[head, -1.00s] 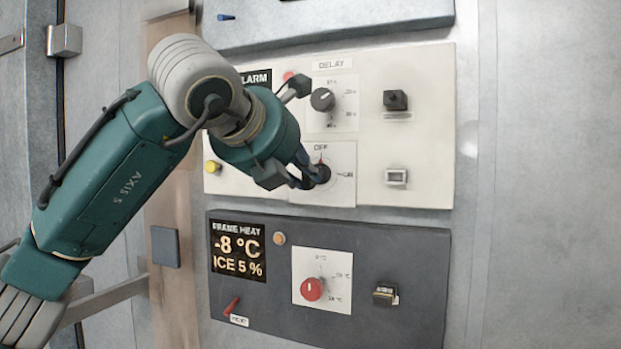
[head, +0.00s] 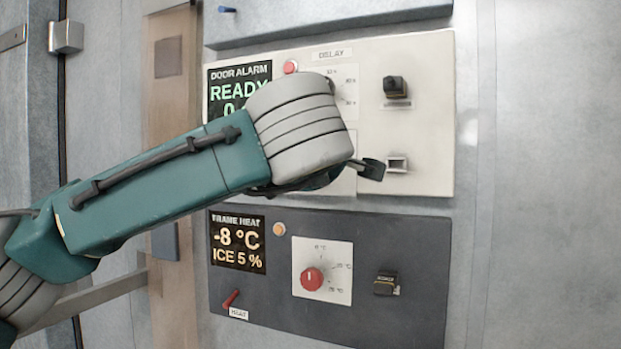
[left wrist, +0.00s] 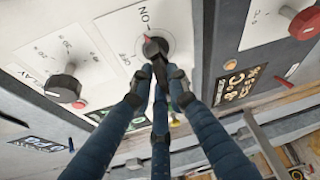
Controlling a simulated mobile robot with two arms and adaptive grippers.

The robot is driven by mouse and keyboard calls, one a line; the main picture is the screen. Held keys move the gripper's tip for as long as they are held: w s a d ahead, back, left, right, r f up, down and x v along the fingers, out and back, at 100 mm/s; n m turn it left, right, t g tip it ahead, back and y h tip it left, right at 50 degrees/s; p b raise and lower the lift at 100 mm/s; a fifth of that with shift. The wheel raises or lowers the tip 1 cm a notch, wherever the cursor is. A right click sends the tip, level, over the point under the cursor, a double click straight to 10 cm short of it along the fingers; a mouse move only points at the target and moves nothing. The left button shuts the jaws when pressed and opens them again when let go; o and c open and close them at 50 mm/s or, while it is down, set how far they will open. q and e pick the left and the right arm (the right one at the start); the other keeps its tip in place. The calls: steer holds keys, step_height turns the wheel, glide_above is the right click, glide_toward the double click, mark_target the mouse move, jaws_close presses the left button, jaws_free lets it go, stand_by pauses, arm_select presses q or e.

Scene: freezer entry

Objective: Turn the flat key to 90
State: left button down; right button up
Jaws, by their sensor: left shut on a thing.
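The flat key (left wrist: 155,46) is a dark switch piece with a red mark, on a white plate (left wrist: 178,15) lettered OFF and ON. In the left wrist view its red mark lies on the ON side; I cannot tell how exactly it lines up. My left gripper (left wrist: 159,66) has its blue fingers closed together on the key. In the head view my arm covers the key and most of its plate; only a dark part of the gripper shows at the arm's right. My right gripper is not in view.
The door alarm display (head: 240,90) reads READY. The dark lower panel holds a red dial (head: 313,279) and a red toggle (head: 231,298). The metal wall at far right is clear.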

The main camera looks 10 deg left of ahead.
arm_select(q)
steer(key=shift+f+m+t+y+b, duration=0.25)
steer(key=shift+m+t+b, duration=0.25)
steer(key=shift+m+b, duration=0.5)
steer(key=c, duration=2)
jaws_free()
steer(key=shift+r+m, duration=0.2)
steer(key=shift+m, duration=0.1)
steer(key=o, duration=1)
steer(key=shift+p, duration=0.3)
steer(key=s+a+b, duration=0.2)
steer(key=s+b, duration=0.3)
steer(key=s, duration=0.1)
steer(key=shift+s, duration=0.35)
